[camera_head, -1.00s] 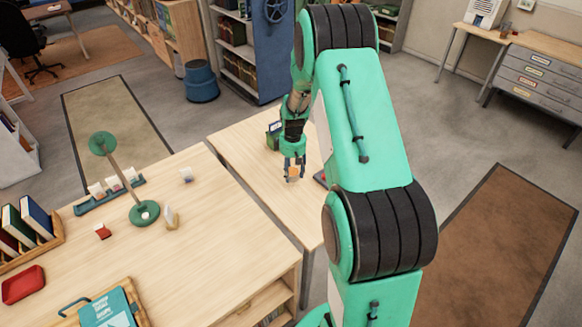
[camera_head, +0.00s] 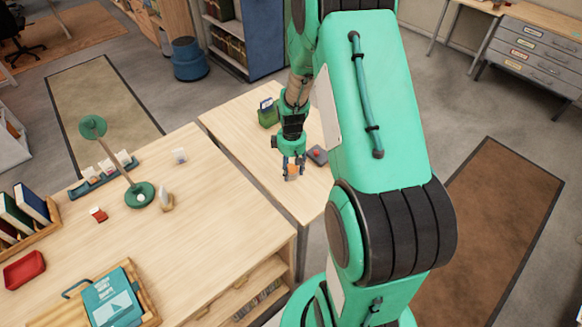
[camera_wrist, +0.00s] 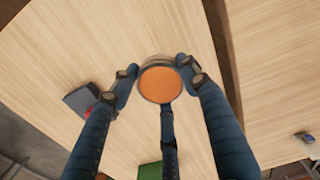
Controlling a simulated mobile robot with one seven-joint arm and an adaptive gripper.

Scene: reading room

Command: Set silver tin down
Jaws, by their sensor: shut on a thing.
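The silver tin (camera_wrist: 143,98) shows in the wrist view as a round tin with a pale metallic rim and an orange top. My gripper (camera_wrist: 158,72) is shut on it, with fingers on both its left and right sides. In the head view my gripper (camera_head: 293,165) points down over the pale wooden side table (camera_head: 240,125), and the tin (camera_head: 292,173) shows as a small orange and grey spot between the fingertips. I cannot tell whether the tin's bottom touches the table.
A green box (camera_head: 268,113) stands farther back on the side table. A dark item with a red part (camera_head: 317,155) lies right of my gripper. A larger desk (camera_head: 200,235) adjoins on the left, with a green lamp (camera_head: 140,194). Bare tabletop lies around the tin.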

